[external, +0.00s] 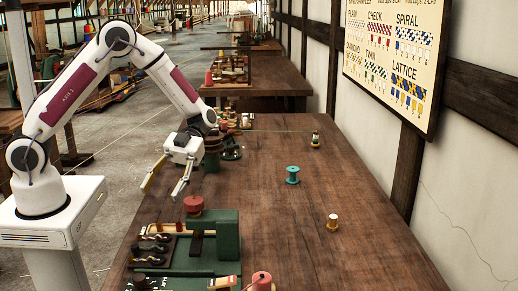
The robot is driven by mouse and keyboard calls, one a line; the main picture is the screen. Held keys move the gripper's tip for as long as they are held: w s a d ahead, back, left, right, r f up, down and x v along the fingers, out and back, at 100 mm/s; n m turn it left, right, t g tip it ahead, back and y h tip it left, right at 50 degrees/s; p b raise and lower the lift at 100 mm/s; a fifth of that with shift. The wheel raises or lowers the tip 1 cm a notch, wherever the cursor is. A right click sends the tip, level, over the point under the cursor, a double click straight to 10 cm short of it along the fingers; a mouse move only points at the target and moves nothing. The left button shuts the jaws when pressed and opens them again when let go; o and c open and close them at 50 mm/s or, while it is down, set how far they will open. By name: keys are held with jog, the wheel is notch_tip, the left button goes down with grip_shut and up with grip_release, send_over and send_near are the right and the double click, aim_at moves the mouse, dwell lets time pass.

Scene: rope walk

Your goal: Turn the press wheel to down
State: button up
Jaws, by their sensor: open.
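A red, round wheel-like piece (195,204) sits beside a green block (226,232) at the front left of the near bench; I take it for the press wheel. Its markings and which way it is set are too small to tell. My gripper (166,189) is open and empty, with its two fingers apart and pointing down. In the picture it is just above and left of the red wheel, and no contact shows. How far apart they are in depth I cannot tell.
Dark-handled tools (150,248) lie left of the green block. A red spool (262,281) stands at the front edge. A teal spool (292,175), a white-topped bobbin (332,222) and another bobbin (315,141) stand farther right. The bench's right front (370,260) is clear.

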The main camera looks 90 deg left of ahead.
aim_at(193, 200)
jog(key=w+n+t, duration=0.1)
jog(key=n+t, duration=0.2)
jog(key=t, duration=0.2)
jog(key=w+f+n+t, duration=0.1)
jog(key=n+t, duration=0.3)
jog(key=t, duration=0.1)
jog(key=w+n+t+h, duration=0.1)
jog(key=n+t, duration=0.2)
jog(key=t, duration=0.3)
jog(key=shift+w+a+f, duration=0.2)
jog(key=shift+a+f, duration=0.15)
jog(key=shift+w+d, duration=0.15)
jog(key=shift+x, duration=3.7)
